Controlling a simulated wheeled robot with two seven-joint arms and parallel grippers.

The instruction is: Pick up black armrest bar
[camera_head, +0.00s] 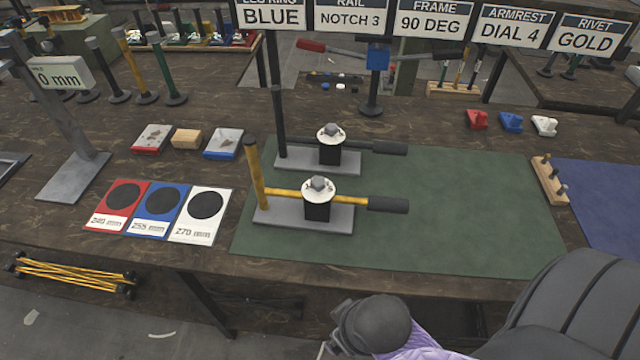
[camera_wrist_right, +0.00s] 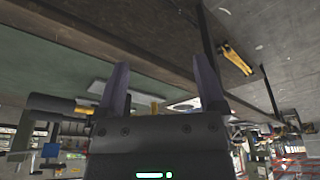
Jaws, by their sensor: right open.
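The black armrest bar (camera_head: 366,145) lies level on the rear fixture on the green mat, its dark grip pointing right. A black post rises at the fixture's left end and a white dial (camera_head: 331,132) sits over the bar. A similar yellow armrest bar (camera_head: 345,196) with a dark grip is on the front fixture. In the right wrist view, a dark grip on a yellow bar (camera_wrist_right: 58,105) shows at left. My right gripper (camera_wrist_right: 163,85) is open, with nothing seen between its fingers. My right arm shows at the lower right of the head view. My left gripper is not in view.
The green mat (camera_head: 460,210) is clear right of the fixtures. Red, blue and white cards (camera_head: 162,203) lie left. A wooden peg block (camera_head: 549,180) stands right. Sign boards (camera_head: 430,22) hang across the back. A yellow rod bundle (camera_head: 75,271) lies below the table's front edge.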

